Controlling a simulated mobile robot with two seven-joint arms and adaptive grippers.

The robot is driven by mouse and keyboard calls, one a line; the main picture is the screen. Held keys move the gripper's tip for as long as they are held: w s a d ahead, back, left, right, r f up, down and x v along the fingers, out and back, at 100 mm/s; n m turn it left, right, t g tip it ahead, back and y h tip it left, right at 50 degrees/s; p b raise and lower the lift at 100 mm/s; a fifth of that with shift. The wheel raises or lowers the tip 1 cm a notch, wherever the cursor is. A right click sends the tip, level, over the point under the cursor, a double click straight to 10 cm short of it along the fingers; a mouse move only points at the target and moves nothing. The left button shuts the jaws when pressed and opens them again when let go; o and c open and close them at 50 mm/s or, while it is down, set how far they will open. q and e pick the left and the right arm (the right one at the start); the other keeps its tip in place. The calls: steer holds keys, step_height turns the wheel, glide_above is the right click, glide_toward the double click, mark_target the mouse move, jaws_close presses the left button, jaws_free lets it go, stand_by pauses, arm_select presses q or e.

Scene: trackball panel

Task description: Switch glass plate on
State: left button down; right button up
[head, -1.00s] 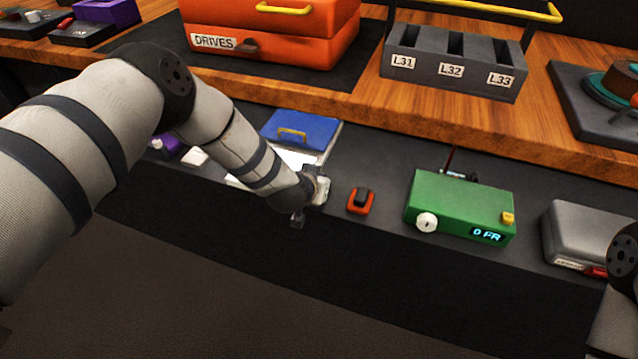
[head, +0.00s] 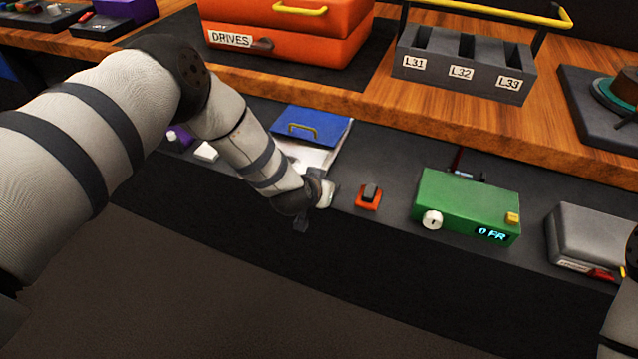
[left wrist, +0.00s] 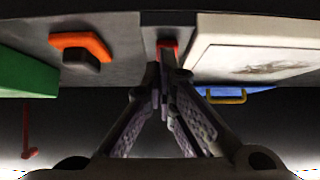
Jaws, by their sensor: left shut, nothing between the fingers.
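The plate (left wrist: 255,48) is a pale, flat, framed panel with a faint dark picture on it, at the right in the left wrist view. In the head view part of the pale plate (head: 318,157) shows below a blue cover, and my left arm hides much of it. It looks dull, not glowing. A small red part (left wrist: 167,46) sits on a grey strip beside the plate, just beyond my left fingertips. My left gripper (left wrist: 160,82) is shut and empty, close to this red part; I cannot tell whether they touch. My right gripper is out of view.
A blue cover (head: 312,127) with a yellow handle lies behind the plate. An orange switch base (head: 369,203) with a dark rocker stands right of my left gripper. Further right are a green box (head: 465,203) and a grey case (head: 590,240). A wooden shelf edge runs behind.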

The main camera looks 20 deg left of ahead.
arm_select(q)
steer(key=shift+t, duration=0.3)
steer(key=r, duration=0.3)
steer(key=r+p, duration=0.1)
steer(key=r, duration=0.1)
steer(key=shift+w+a, duration=0.1)
steer(key=shift+w, duration=0.2)
steer(key=s+r+p, duration=0.2)
steer(key=s+r, duration=0.2)
steer(key=s, duration=0.4)
steer(key=shift+s, duration=0.4)
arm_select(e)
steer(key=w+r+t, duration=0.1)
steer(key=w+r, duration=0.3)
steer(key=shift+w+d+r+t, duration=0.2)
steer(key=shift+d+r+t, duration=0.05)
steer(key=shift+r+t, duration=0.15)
arm_select(q)
steer(key=shift+s+a, duration=0.1)
